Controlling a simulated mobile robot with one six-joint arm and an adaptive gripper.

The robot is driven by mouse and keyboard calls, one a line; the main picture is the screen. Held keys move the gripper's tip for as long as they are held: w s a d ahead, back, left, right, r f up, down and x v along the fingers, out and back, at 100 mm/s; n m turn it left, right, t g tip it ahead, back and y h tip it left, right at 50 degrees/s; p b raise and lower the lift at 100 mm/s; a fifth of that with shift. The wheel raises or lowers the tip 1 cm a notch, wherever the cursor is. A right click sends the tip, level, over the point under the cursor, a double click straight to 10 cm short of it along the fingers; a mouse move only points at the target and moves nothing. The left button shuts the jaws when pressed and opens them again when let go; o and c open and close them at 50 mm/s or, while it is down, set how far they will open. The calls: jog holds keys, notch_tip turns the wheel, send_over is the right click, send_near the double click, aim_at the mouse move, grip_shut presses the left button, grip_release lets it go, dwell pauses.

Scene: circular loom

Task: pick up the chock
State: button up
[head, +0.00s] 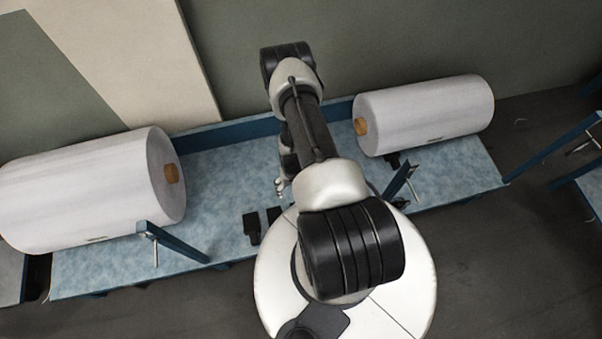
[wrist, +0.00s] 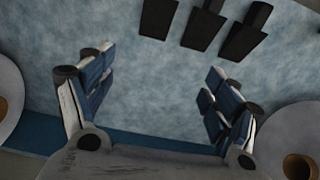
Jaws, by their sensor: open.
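Three black chocks lie side by side on the pale blue mottled surface at the top of the wrist view: the left chock (wrist: 157,18), the middle chock (wrist: 203,27) and the right chock (wrist: 245,33). In the head view two chocks show beside my base, one (head: 252,226) left of the other (head: 273,216); a third cannot be made out there. My gripper (wrist: 160,62) is open and empty above the same surface, its fingers apart from all three chocks. In the head view my arm hides most of the gripper.
A large white roll (head: 90,190) lies on the left of the blue platform (head: 215,180), another white roll (head: 430,112) on the right. Blue angled brackets (head: 175,243) stand at the front edge. A wall rises behind. The surface between the rolls is mostly bare.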

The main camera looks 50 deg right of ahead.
jog(key=s+f+b, duration=0.1)
jog(key=f, duration=0.4)
jog(key=s+a+f+b, duration=0.1)
jog(key=s+f+b, duration=0.1)
jog(key=f, duration=0.4)
jog(key=s+f+b, duration=0.1)
jog(key=f, duration=0.4)
jog(key=shift+s+a+f+b, duration=0.2)
jog(key=shift+s+a+b, duration=0.1)
jog(key=shift+s+b, duration=0.1)
jog(key=shift+s+d+f+b, duration=0.1)
jog(key=shift+f+b, duration=0.7)
jog(key=shift+f, duration=0.75)
jog(key=shift+s+f+b, duration=0.1)
jog(key=shift+f+b, duration=0.7)
jog(key=shift+f, duration=0.7)
jog(key=shift+r, duration=0.1)
jog(key=shift+c, duration=0.6)
jog(key=shift+w, duration=0.1)
jog(key=c, duration=1.3)
